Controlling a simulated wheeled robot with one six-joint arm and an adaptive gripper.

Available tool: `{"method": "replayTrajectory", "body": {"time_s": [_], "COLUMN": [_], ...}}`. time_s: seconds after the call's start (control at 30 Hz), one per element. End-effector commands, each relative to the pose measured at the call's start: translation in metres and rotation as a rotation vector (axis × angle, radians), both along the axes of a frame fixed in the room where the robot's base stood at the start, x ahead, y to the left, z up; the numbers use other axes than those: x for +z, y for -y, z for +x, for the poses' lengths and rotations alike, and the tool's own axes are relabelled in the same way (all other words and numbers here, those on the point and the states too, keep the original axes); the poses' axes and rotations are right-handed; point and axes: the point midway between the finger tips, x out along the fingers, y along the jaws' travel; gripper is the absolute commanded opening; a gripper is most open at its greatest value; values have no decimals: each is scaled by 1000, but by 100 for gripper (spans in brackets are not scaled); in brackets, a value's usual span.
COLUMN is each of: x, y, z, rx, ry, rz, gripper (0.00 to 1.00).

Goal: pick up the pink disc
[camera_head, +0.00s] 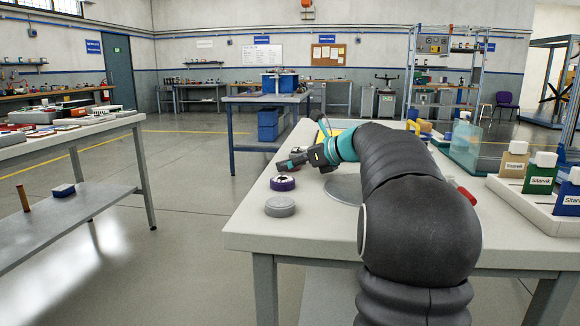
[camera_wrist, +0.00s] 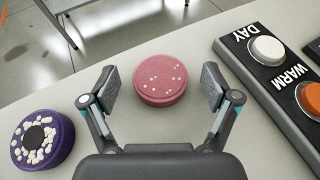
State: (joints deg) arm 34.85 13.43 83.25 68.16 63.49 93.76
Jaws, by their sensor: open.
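The pink disc (camera_wrist: 160,82) is round, with small white dots on its top, and lies flat on a pale tabletop. In the wrist view it appears centred between the two fingers of my gripper (camera_wrist: 161,87). The fingers are open, one on each side, with a gap to the disc on both sides. I cannot tell how far above the tabletop the fingertips are. In the head view my gripper (camera_head: 287,163) is low over the left edge of the table, and the disc is mostly hidden around it.
A purple disc (camera_wrist: 42,142) with white pieces lies left of the pink one. A grey disc (camera_head: 280,207) lies nearer on the table (camera_head: 310,236). A panel (camera_wrist: 262,70) with DAY and WARM buttons is close on the right. The table edge lies beyond the disc.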

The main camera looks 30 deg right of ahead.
Motion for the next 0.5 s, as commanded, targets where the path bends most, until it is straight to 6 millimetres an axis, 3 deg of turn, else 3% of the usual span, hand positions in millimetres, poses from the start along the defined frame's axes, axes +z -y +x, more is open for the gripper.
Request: {"method": "replayTrajectory", "body": {"time_s": [0.07, 0.3, 0.5], "x": [0, 0, 0], "y": [0, 0, 0], "z": [0, 0, 0], "rx": [0, 0, 0], "ry": [0, 0, 0], "rz": [0, 0, 0], "gripper": [82, 22, 20]}}
